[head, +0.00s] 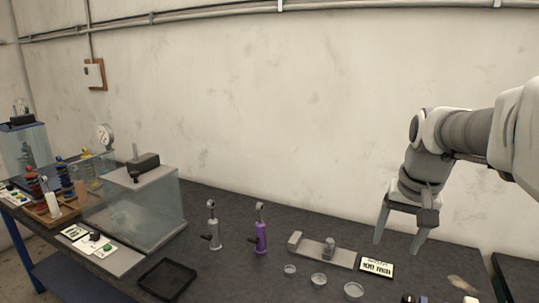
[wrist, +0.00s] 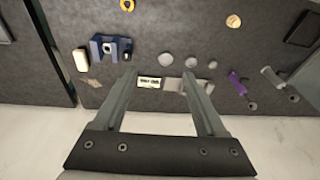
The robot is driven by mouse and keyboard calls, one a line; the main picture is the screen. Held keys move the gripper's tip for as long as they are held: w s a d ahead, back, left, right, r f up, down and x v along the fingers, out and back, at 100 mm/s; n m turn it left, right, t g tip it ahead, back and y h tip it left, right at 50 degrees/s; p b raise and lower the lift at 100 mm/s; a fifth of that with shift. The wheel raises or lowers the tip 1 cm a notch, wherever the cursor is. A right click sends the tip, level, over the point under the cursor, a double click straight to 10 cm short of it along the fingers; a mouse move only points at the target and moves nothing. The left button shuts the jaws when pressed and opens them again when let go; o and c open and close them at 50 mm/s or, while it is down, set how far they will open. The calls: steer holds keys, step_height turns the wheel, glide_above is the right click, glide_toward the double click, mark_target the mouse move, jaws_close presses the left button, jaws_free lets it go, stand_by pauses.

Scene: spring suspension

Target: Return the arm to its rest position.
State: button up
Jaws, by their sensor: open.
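My gripper (head: 399,246) hangs at the right of the head view, above the back right part of the dark bench (head: 210,275), fingers pointing down. Its two fingers are spread apart with nothing between them. In the wrist view my gripper (wrist: 155,78) also shows open and empty, with the fingers reaching toward the bench. A small label card (head: 377,267) lies below and left of it, beside a grey base with a raised block (head: 322,250). The card also shows between the fingertips in the wrist view (wrist: 149,83), apart from them.
A purple cylinder (head: 261,237) and a grey one (head: 213,232) stand mid-bench. Several small round dishes (head: 319,280) lie in front of the grey base. A black tray (head: 167,280) and a glass tank (head: 150,210) are left. A blue holder (wrist: 110,46) shows in the wrist view. The wall is behind.

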steer(key=s+a+f+n+t, duration=0.1)
steer(key=s+a+n, duration=0.1)
steer(key=s+a, duration=0.3)
steer(key=s+a+f+n+t, duration=0.1)
steer(key=s+a, duration=0.4)
steer(key=s, duration=0.6)
steer(key=shift+f+n+t, duration=0.25)
steer(key=shift+n+t, duration=0.25)
steer(key=shift+n, duration=0.3)
steer(key=shift+a, duration=0.1)
